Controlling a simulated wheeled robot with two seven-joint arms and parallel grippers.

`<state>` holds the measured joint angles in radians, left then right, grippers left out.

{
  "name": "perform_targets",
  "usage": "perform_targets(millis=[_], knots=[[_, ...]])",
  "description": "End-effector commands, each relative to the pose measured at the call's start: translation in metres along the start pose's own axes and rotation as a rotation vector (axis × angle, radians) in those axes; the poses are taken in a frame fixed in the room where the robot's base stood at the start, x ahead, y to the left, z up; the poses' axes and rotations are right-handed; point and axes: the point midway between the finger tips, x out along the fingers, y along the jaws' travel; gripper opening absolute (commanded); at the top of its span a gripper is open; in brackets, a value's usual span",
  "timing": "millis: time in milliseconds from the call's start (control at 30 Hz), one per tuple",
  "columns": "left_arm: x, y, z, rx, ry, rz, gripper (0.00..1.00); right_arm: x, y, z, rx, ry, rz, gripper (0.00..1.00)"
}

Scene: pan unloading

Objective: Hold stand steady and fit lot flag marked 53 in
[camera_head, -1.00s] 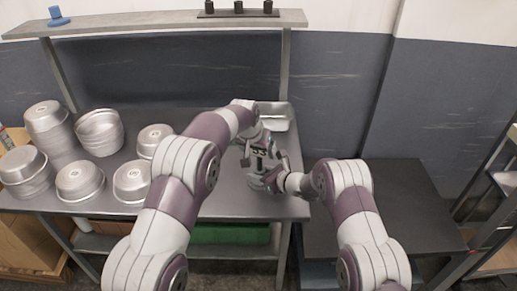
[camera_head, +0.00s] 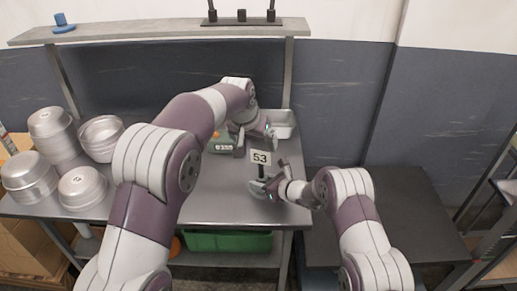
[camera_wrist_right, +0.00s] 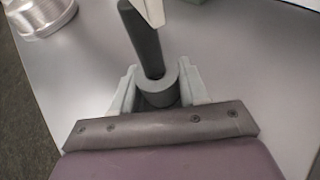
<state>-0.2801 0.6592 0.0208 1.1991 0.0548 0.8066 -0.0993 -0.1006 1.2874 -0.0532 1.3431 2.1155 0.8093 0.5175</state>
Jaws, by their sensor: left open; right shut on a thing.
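The lot flag marked 53 (camera_head: 260,157) is a white card with dark digits. It stands at the top of the stand's dark post (camera_head: 261,172). In the right wrist view, the flag's white edge (camera_wrist_right: 151,10) meets the upper post, and the stand (camera_wrist_right: 158,88) has a round grey collar at the post's foot. My right gripper (camera_head: 264,188) is shut on the stand low down, with a finger on each side of the collar. My left gripper (camera_head: 255,141) is open and empty, behind and above the flag and apart from it.
A green device with a display (camera_head: 222,146) is beside my left gripper. Several round pans (camera_head: 83,187) stand at the left. A shelf (camera_head: 160,33) spans above the table's back.

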Motion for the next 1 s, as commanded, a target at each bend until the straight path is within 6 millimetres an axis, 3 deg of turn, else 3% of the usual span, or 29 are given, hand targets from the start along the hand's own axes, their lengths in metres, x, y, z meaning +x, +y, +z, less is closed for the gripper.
perform_targets(millis=[33, 267, 300, 400, 633, 733, 867, 1000], knots=[[-0.004, 0.000, 0.000, 0.000, 0.001, -0.001, 1.00, 0.000, 0.002, -0.007, 0.005, 0.013, 0.003, 0.08], [-0.008, -0.001, 0.001, -0.001, -0.001, -0.002, 1.00, 0.000, 0.002, -0.007, 0.005, 0.012, 0.002, 0.08], [-0.008, -0.001, 0.001, -0.001, -0.001, -0.002, 1.00, 0.000, 0.002, -0.007, 0.005, 0.012, 0.002, 0.47], [-0.008, -0.001, 0.001, -0.001, -0.001, -0.002, 1.00, 0.000, 0.002, -0.007, 0.005, 0.012, 0.002, 0.73], [-0.008, -0.001, 0.001, -0.001, -0.001, -0.002, 1.00, -0.001, 0.001, -0.006, 0.005, 0.011, 0.002, 0.73], [-0.008, -0.001, 0.001, -0.001, -0.001, -0.002, 1.00, -0.011, 0.001, -0.006, 0.006, 0.010, 0.001, 0.73], [-0.008, -0.001, 0.001, -0.001, -0.001, -0.002, 1.00, -0.043, 0.000, -0.003, 0.007, 0.007, -0.002, 0.73], [-0.008, -0.001, 0.001, -0.001, -0.001, -0.002, 1.00, -0.089, 0.000, -0.002, 0.005, 0.004, -0.003, 0.73]])
